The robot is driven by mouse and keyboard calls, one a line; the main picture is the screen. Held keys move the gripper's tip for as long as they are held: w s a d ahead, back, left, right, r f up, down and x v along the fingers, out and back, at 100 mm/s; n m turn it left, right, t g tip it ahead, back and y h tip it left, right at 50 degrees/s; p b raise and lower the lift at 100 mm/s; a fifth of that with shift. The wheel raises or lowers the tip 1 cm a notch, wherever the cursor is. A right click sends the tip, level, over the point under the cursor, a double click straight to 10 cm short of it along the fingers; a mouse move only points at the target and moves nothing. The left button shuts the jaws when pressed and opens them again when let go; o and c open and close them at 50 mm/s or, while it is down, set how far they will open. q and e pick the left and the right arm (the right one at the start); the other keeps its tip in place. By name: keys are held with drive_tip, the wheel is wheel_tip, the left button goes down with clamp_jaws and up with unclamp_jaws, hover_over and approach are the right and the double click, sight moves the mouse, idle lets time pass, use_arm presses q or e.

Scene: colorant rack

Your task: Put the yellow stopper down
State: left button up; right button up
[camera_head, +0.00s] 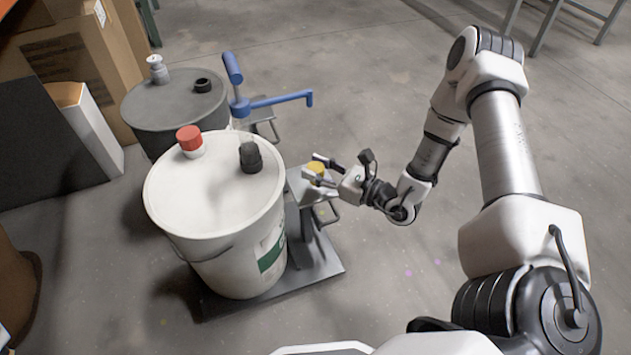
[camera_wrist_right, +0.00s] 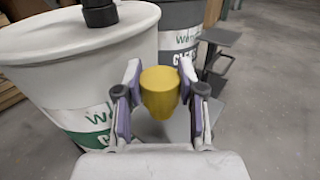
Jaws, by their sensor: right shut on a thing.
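The yellow stopper (camera_wrist_right: 160,92) is between the two fingers of my right gripper (camera_wrist_right: 162,105) in the right wrist view, and both pads close on its sides. In the head view the yellow stopper (camera_head: 317,167) shows at the tips of my right gripper (camera_head: 320,172), beside the white drum and above a grey stand plate (camera_head: 303,190). I cannot tell whether the stopper touches the plate. The white drum (camera_head: 215,215) carries a red cap (camera_head: 190,140) and a black cap (camera_head: 250,156) on its lid. My left gripper is not in view.
A dark grey drum (camera_head: 160,115) with a blue pump handle (camera_head: 270,102) beside it stands behind the white drum. Cardboard boxes (camera_head: 75,50) are at the back left. The grey base plate (camera_head: 315,270) lies under the white drum. Open floor lies right of the stand.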

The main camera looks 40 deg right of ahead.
drive_tip(key=f, duration=0.1)
drive_tip(key=f+b, duration=0.2)
drive_tip(key=f, duration=0.1)
drive_tip(key=shift+w, duration=0.3)
drive_tip(key=shift+r, duration=0.3)
drive_tip(key=shift+f+b, duration=0.2)
drive_tip(key=shift+b, duration=0.1)
drive_tip(key=o, duration=1)
drive_tip(key=shift+r, duration=0.25)
drive_tip(key=p+v, duration=0.5)
drive_tip(key=v, duration=0.7)
